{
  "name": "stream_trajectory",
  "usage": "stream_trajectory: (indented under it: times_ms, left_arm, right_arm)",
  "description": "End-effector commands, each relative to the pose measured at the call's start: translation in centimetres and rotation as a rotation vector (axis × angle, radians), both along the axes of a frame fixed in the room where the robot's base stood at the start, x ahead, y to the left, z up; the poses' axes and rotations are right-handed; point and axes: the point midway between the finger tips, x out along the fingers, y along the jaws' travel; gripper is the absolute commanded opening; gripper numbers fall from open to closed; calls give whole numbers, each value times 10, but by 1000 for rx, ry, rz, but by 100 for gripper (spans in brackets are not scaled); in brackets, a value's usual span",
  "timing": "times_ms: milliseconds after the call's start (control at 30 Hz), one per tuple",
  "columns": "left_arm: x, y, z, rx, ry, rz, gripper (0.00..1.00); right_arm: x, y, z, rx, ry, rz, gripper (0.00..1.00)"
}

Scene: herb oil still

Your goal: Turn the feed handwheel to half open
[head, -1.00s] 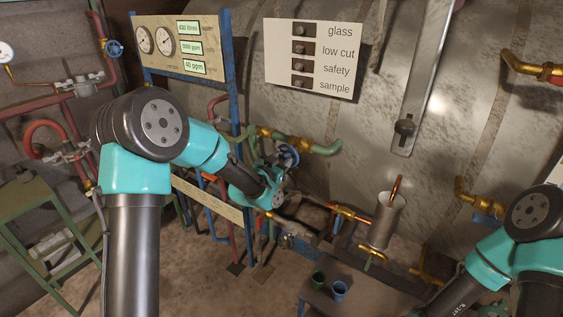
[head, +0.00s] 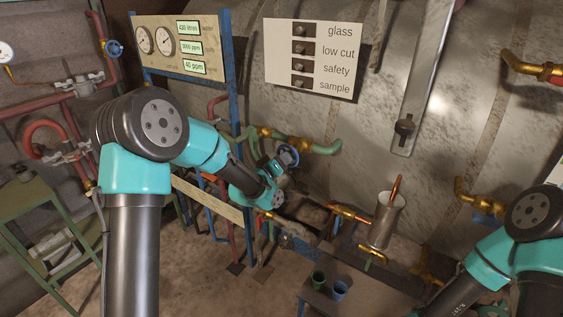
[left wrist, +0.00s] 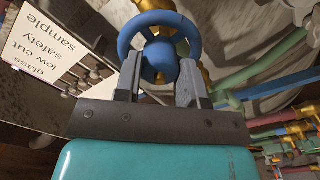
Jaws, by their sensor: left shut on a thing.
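The feed handwheel (head: 293,154) is a blue ring on a valve with brass and green pipework, in the middle of the head view. In the left wrist view the blue handwheel (left wrist: 125,33) fills the top centre, with a round blue hub inside its rim. My left gripper (left wrist: 160,70) has its two grey fingers at the near side of the wheel, one on each side of the hub, and is shut on it. In the head view my left wrist hides part of the wheel and the fingertips. My right arm shows at lower right; its gripper is out of frame.
A gauge panel (head: 205,82) on a blue frame stands behind my left arm. A sign (head: 280,58) labelled glass, low cut, safety and sample hangs on the large metal vessel. A green cup (head: 319,280) and a blue cup (head: 339,290) stand low on a bench.

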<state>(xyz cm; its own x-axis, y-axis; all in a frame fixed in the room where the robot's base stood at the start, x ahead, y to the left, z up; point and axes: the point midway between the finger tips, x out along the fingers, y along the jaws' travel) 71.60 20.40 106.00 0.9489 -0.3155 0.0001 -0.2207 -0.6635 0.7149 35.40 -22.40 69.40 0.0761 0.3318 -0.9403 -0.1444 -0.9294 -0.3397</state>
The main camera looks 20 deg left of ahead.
Motion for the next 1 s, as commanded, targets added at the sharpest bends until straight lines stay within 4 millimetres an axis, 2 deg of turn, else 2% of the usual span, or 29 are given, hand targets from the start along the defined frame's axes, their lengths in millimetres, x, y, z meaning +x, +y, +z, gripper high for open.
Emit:
stream_trajectory:
  times_ms: [400,900,933,1000]
  left_arm:
    - [0,0,-1,-213,73,-1,13]
    - [0,0,-1,-238,82,0,13]
    - [0,0,-1,-238,82,0,38]
    - [0,0,-1,-238,81,-1,45]
  right_arm:
    - [0,0,0,0,0,0,40]
    - [0,0,0,0,0,0,40]
    - [0,0,0,0,0,0,40]
    - [0,0,0,0,0,0,40]
